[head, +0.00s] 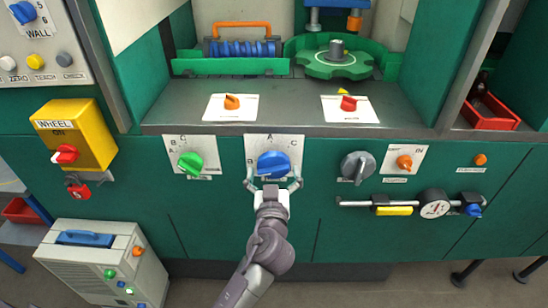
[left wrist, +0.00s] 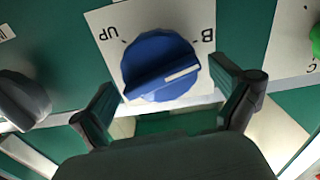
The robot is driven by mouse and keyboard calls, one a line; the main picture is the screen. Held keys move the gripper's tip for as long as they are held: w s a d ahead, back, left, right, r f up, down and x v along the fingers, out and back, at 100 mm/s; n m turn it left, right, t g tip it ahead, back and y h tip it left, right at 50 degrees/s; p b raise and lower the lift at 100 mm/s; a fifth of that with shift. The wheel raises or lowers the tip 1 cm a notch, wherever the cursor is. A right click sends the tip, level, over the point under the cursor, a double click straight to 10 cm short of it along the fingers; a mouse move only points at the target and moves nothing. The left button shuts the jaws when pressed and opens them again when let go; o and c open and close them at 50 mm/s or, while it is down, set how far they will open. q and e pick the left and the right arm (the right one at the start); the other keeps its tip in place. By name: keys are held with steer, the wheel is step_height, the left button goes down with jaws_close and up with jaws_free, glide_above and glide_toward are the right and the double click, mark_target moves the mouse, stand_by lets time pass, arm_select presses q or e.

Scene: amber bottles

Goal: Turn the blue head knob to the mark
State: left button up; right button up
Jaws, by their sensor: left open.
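The blue head knob (head: 273,164) sits on a white plate (head: 292,142) on the green machine front, with A above it, B at left and C at right. In the left wrist view the plate is inverted. There the blue knob (left wrist: 158,67) has a white pointer line aimed right, a little below the B mark (left wrist: 207,35); lettering "UP" is at upper left. My left gripper (head: 273,184) is open just below and in front of the knob. Its two fingers stand apart on either side of the knob's lower part, without visible contact. My right gripper is out of view.
A green knob (head: 190,162) is at left and a grey knob (head: 357,167) at right. A gauge slide bar (head: 352,204) runs below right. A grey ledge (head: 290,116) with orange and red knobs juts out above. A yellow wheel box (head: 82,135) is at far left.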

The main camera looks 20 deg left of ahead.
mark_target(273, 168)
arm_select(q)
steer(key=shift+x, duration=1.9)
steer(key=shift+s, duration=0.1)
steer(key=c, duration=1)
